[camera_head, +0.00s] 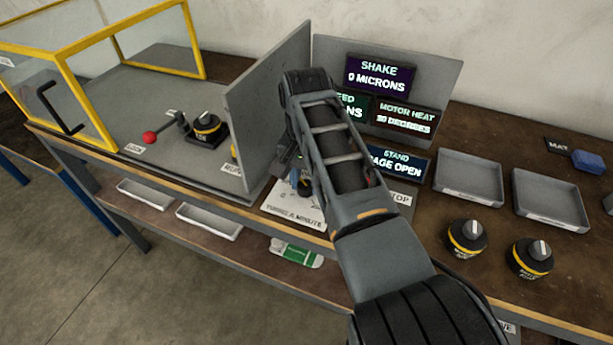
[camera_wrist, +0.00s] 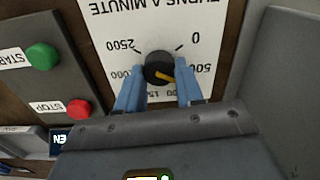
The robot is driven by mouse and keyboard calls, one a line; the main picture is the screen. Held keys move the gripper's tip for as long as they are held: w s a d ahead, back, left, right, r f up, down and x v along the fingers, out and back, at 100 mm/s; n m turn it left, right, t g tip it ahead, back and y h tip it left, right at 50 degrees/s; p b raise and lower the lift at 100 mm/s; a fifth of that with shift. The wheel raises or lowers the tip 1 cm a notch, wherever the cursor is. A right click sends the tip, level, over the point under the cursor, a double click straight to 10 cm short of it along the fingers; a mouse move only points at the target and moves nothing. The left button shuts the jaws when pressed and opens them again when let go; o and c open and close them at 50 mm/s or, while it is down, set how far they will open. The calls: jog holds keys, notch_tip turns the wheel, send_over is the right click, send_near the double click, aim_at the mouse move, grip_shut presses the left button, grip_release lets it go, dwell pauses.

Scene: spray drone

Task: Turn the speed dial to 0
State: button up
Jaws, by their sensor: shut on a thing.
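The speed dial (camera_wrist: 157,66) is a black round knob with a yellow pointer on a white plate (camera_wrist: 105,25) marked "TURNS A MINUTE", which appears upside down in the wrist view. The pointer slants right and down in that view, below the 500 mark and away from the 0 at upper right. My gripper (camera_wrist: 160,80) is shut on the dial, one blue finger on each side.
A green START button (camera_wrist: 42,56) and red STOP button (camera_wrist: 78,109) sit beside the plate. A grey upright panel (camera_head: 268,105) stands left of my arm. Screens (camera_head: 380,76) stand behind it.

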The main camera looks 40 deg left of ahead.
aim_at(304, 184)
jog(key=n, duration=0.6)
jog(key=shift+a, duration=0.1)
jog(key=n, duration=0.7)
jog(key=shift+s+r, duration=0.1)
dwell(0.5)
jog(key=o, duration=1)
jog(key=shift+o, duration=0.2)
jog(key=shift+r, duration=3.85)
